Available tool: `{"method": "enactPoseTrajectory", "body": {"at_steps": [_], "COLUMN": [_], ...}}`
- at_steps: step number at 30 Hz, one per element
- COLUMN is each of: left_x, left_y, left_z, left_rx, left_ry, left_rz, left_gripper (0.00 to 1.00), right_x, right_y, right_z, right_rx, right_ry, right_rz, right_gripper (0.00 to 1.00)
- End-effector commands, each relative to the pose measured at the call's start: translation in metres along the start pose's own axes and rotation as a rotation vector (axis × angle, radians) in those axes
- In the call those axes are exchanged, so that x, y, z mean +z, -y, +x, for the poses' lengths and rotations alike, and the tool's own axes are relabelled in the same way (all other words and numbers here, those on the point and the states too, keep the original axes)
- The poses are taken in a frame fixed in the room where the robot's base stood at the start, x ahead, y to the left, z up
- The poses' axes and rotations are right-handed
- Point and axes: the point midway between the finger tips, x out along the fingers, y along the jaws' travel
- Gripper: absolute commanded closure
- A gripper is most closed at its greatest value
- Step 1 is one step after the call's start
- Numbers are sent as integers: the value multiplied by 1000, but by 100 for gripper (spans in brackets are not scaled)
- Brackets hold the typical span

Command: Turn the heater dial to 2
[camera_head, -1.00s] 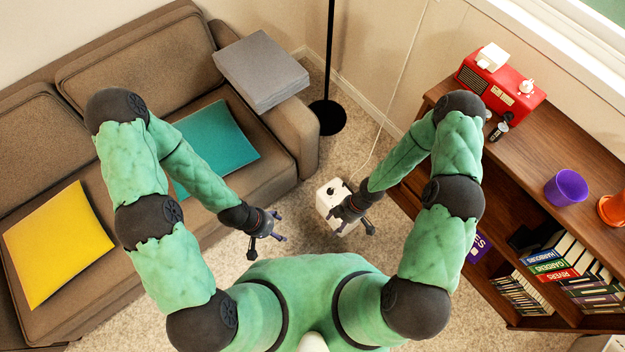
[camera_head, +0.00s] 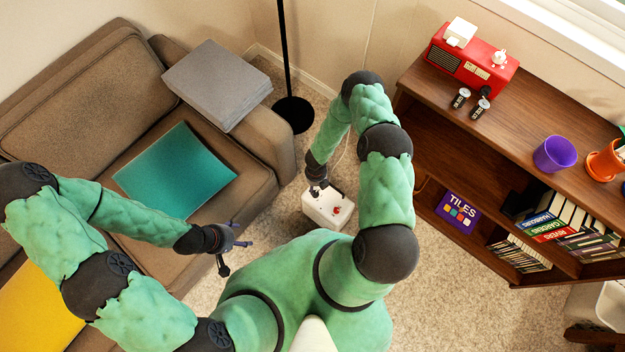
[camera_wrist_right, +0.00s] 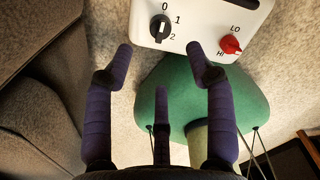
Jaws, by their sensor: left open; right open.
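The white heater (camera_head: 328,209) stands on the carpet between the sofa and the shelf. In the right wrist view its top panel (camera_wrist_right: 205,22) shows a black dial (camera_wrist_right: 160,29) with marks 0, 1 and 2, and a red knob (camera_wrist_right: 231,45) marked LO and HI. The dial's grip lies roughly upright in that view; I cannot tell for sure which mark it points at. My right gripper (camera_wrist_right: 160,52) is open, its fingertips just short of the dial, one to each side. In the head view it (camera_head: 318,188) is at the heater's far edge. My left gripper (camera_head: 237,256) is open and empty, left of the heater.
The brown sofa (camera_head: 75,95) with a teal cushion (camera_head: 178,170) is at left. A black floor lamp (camera_head: 293,113) stands behind the heater. The wooden shelf (camera_head: 415,82) at right holds a red radio (camera_head: 472,62) and a purple cup (camera_head: 555,154).

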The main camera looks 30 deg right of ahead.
Motion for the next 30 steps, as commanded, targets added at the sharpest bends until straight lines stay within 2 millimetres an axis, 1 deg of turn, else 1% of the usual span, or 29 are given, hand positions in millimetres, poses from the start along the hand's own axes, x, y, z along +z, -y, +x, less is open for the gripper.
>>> {"method": "enactPoseTrajectory", "body": {"at_steps": [1, 9, 15, 21, 29, 30], "left_x": [0, -1, -1, -2, -2, -2], "left_y": [2, 9, 13, 14, 14, 14], "left_z": [5, 26, 36, 40, 40, 40], "left_rx": [0, 0, 0, 0, 0, 0], "left_ry": [0, 0, 0, 0, 0, 0], "left_rz": [0, 0, 0, 0, 0, 0], "left_gripper": [31, 31, 31, 31, 31, 31], "right_x": [-1, -2, -1, -1, -1, -1], "right_y": [0, 0, 0, 0, 0, 0], "right_z": [11, 60, 86, 96, 96, 96], "right_rx": [0, 1, 1, 1, 1, 1], "right_ry": [-2, -3, -2, -2, -2, -2], "right_rz": [1, 4, 3, 3, 4, 4], "right_gripper": [44, 44, 44, 44, 44, 47]}}
